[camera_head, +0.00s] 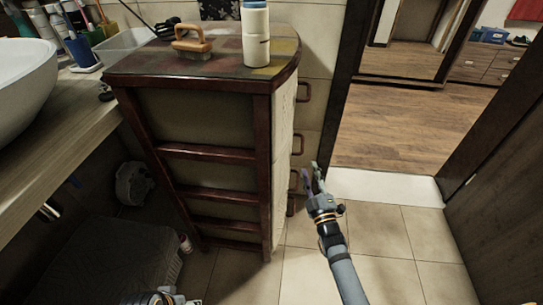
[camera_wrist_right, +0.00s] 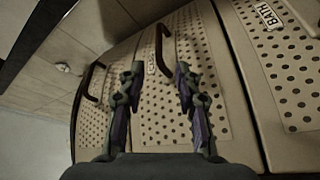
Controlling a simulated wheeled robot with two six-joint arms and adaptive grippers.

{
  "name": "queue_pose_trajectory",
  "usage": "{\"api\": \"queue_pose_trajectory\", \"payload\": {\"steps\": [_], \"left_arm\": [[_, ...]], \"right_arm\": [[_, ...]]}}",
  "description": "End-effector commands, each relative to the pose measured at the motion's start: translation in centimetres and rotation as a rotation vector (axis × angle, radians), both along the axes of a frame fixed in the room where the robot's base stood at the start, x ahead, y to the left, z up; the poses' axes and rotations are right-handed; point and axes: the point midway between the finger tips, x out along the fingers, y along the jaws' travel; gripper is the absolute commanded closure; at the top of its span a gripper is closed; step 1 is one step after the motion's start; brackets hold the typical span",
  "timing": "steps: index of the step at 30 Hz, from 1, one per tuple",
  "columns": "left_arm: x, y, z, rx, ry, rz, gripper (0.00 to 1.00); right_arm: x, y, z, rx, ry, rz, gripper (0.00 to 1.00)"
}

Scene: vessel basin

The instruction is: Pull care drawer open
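The cabinet (camera_head: 205,120) has drawers on its right side, with dark red bar handles. In the right wrist view the drawer fronts are pale and perforated. A middle drawer front (camera_wrist_right: 165,110) has a curved handle (camera_wrist_right: 158,45) and a small label (camera_wrist_right: 150,69) that I cannot read for sure. My right gripper (camera_head: 315,178) is beside the lower handles. In the wrist view its fingers (camera_wrist_right: 158,72) are apart, with the handle between and just beyond the tips; contact is not visible. The drawers look closed. Part of my left arm (camera_head: 162,297) shows at the bottom edge; its fingers are not clear.
A brush (camera_head: 191,45) and a white bottle (camera_head: 255,35) stand on the cabinet top. Another drawer has a "BATH" label (camera_wrist_right: 269,15), and a further handle (camera_wrist_right: 92,82) is at left. Tiled floor (camera_head: 385,230) right of the cabinet is free. A basin (camera_head: 22,75) is at left.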

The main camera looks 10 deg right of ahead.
Motion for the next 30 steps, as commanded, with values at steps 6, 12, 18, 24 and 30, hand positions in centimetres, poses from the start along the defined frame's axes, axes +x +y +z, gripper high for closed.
{"api": "queue_pose_trajectory", "payload": {"steps": [6,12,18,24,30], "left_arm": [[0.0,-0.1,-0.1,-0.004,-0.009,0.001,0.39],[0.2,-0.4,-1.1,-0.018,-0.046,0.002,0.39],[0.5,-0.7,-1.9,-0.03,-0.083,0.003,0.39],[0.6,-0.8,-2.1,-0.037,-0.102,0.004,0.39],[0.6,-0.8,-2.0,-0.037,-0.103,0.004,0.39]], "right_arm": [[1.3,0.1,0.4,0.001,-0.001,0.001,0.66],[5.4,0.3,1.3,0.001,-0.002,0.0,0.66],[8.9,0.5,1.9,0.001,0.001,0.0,0.66],[10.2,0.6,2.2,0.002,0.004,0.0,0.66],[10.2,0.6,2.3,0.002,0.004,0.0,0.66]]}}
